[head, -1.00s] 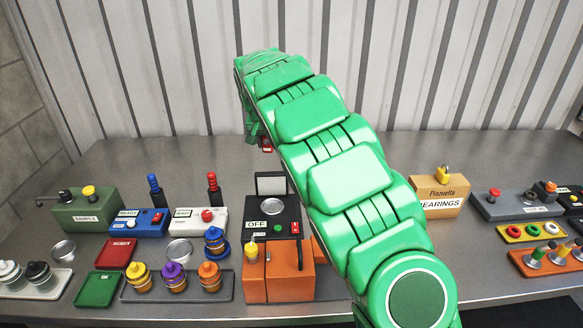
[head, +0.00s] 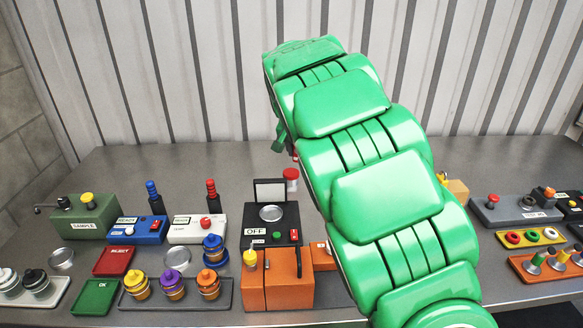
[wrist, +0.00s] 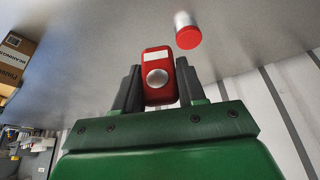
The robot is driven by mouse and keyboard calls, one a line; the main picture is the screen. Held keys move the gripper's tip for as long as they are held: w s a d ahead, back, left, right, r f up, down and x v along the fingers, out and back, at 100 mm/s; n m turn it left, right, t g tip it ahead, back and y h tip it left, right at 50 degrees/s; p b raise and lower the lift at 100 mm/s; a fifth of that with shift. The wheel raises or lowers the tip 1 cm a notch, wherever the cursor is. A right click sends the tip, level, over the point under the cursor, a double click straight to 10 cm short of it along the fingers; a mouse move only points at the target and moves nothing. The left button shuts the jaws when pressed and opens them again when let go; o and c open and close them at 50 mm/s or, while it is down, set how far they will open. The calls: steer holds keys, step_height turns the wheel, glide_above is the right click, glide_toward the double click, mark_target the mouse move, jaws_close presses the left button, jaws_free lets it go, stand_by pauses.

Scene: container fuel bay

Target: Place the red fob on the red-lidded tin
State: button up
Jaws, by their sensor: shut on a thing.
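The red fob (wrist: 157,62), with a silver round button and a white label, is held between the dark fingers of my gripper (wrist: 158,85) in the wrist view. The red-lidded tin (wrist: 187,36) stands on the bench just beyond and to the right of the fob there, apart from it. In the head view the tin (head: 290,178) stands behind the black OFF device, beside my arm. My gripper is mostly hidden behind my green arm in the head view; only a part of it (head: 281,140) shows near the tin.
The black OFF device (head: 254,236) with a round pan and raised panel stands in front of the tin. An orange box (head: 277,290) is nearer. A cardboard box (head: 457,190) is partly hidden by my arm. The bench behind the tin is clear up to the corrugated wall.

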steer(key=w+f, duration=0.3)
steer(key=w, duration=0.1)
steer(key=w+a+f, duration=0.1)
steer(key=w+f, duration=0.1)
steer(key=w, duration=0.2)
steer(key=w+f, duration=0.3)
steer(key=w, duration=0.1)
steer(key=shift+a+f, duration=0.15)
steer(key=shift+f, duration=0.15)
steer(key=shift+w+f, duration=0.3)
steer(key=shift+f, duration=1.65)
steer(key=shift+f, duration=0.15)
steer(key=o, duration=1)
steer(key=shift+r, duration=0.2)
